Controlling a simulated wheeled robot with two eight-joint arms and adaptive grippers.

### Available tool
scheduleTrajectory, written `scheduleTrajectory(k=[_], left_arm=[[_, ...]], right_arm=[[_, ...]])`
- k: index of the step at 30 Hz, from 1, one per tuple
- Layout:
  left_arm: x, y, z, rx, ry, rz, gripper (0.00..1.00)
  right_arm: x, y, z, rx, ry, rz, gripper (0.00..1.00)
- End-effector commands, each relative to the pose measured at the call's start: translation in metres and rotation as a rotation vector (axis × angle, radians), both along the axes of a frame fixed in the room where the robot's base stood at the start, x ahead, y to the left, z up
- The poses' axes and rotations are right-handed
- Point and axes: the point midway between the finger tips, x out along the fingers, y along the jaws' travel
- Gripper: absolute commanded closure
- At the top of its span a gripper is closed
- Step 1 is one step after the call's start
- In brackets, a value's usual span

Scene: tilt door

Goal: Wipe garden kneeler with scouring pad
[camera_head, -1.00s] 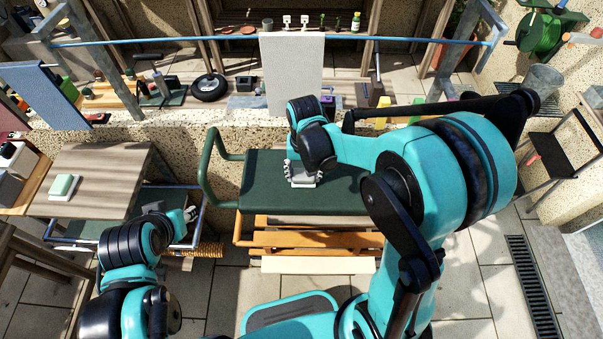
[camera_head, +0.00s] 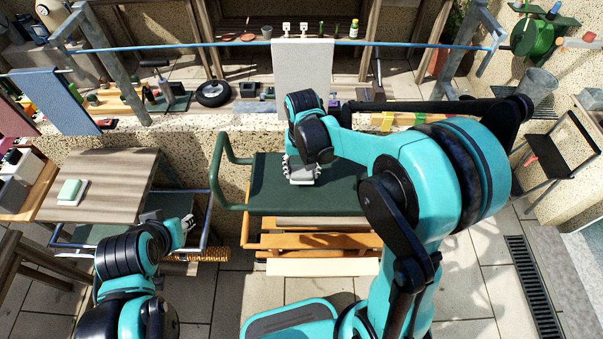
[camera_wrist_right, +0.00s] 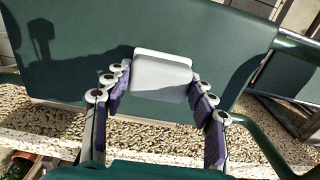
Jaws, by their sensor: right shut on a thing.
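The garden kneeler (camera_head: 335,195) has a dark green flat top and a green tubular handle at its left, at the middle of the head view. Its green top (camera_wrist_right: 65,65) also fills much of the right wrist view. My right gripper (camera_head: 304,177) is over the left half of the top. It is shut on a pale grey-white pad (camera_wrist_right: 161,75), likely the scouring pad, which lies at the green surface between the fingers. Whether it presses on the surface is unclear. My left gripper (camera_head: 189,222) is apart from the kneeler, at the lower left; its fingers are too small to judge.
A wooden table (camera_head: 105,185) at the left holds a green-and-white block (camera_head: 71,190) on a white dish. A grey cloth (camera_head: 303,75) hangs from a blue rail behind the kneeler. Orange wooden slats (camera_head: 315,242) are below it. Paving is open at right.

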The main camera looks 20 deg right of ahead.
Motion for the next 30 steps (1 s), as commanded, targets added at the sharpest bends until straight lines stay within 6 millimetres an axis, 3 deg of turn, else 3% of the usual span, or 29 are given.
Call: scheduleTrajectory(k=[15,30], left_arm=[[0.000,0.000,0.034,0.000,0.000,0.000,0.64],[0.000,0.000,0.035,0.000,0.000,0.000,0.64]], right_arm=[[0.008,-0.005,0.048,0.000,0.000,0.001,0.80],[0.009,-0.005,0.050,0.000,0.000,0.002,0.80]])
